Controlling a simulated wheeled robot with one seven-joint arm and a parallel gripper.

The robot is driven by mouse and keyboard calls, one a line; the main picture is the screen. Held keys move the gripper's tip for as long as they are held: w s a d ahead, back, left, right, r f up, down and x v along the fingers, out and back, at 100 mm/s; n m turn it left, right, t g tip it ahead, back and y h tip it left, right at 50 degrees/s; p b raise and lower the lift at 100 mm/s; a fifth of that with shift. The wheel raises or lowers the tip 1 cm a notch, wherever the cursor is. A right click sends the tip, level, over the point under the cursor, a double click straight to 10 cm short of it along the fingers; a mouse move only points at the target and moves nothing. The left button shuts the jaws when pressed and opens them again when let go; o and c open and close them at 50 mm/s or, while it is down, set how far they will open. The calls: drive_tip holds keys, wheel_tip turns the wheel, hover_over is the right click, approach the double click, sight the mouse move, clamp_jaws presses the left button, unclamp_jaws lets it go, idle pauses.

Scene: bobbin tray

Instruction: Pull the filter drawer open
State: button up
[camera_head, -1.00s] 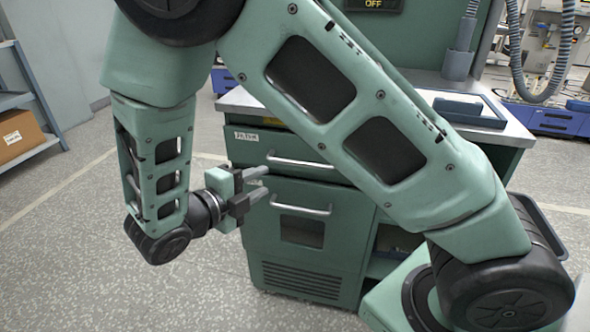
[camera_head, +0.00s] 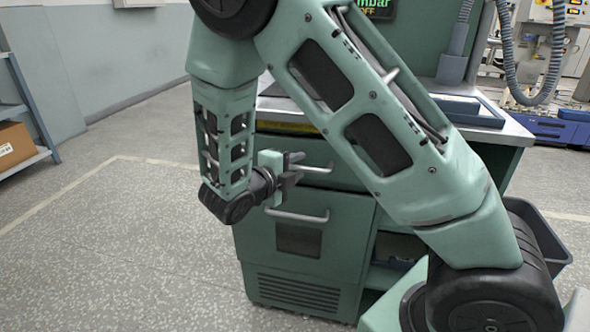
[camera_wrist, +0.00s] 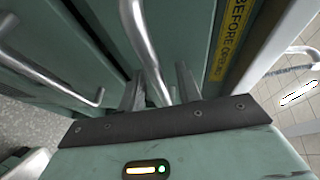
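The filter drawer (camera_head: 345,182) is the upper drawer of the green cabinet, and its front looks flush with the cabinet. Its metal bar handle (camera_head: 318,170) is partly hidden by my gripper in the head view. My gripper (camera_head: 295,168) is at the left part of this handle. In the wrist view the handle (camera_wrist: 145,45) runs down between the two dark fingers of my gripper (camera_wrist: 160,88). The fingers stand apart, with a gap visible beside the bar. The drawer's label is hidden behind my arm in the head view.
A lower door with its own bar handle (camera_head: 298,216) lies under the drawer; that handle also shows in the wrist view (camera_wrist: 50,66). A yellow warning strip (camera_wrist: 228,40) runs above the drawer. A dark bin (camera_head: 548,250) stands at the right. Floor at the left is clear.

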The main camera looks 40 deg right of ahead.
clamp_jaws()
drive_tip(key=shift+s+a+r+p, duration=0.15)
drive_tip(key=shift+s+a+p, duration=0.25)
drive_tip(key=shift+p, duration=0.3)
drive_tip(key=s+a+p, duration=0.7)
drive_tip(key=s+a, duration=0.1)
drive_tip(key=a, duration=0.3)
drive_tip(key=s+a+p, duration=0.7)
drive_tip(key=s+a, duration=0.2)
drive_tip(key=a, duration=0.2)
drive_tip(key=shift+a, duration=0.15)
unclamp_jaws()
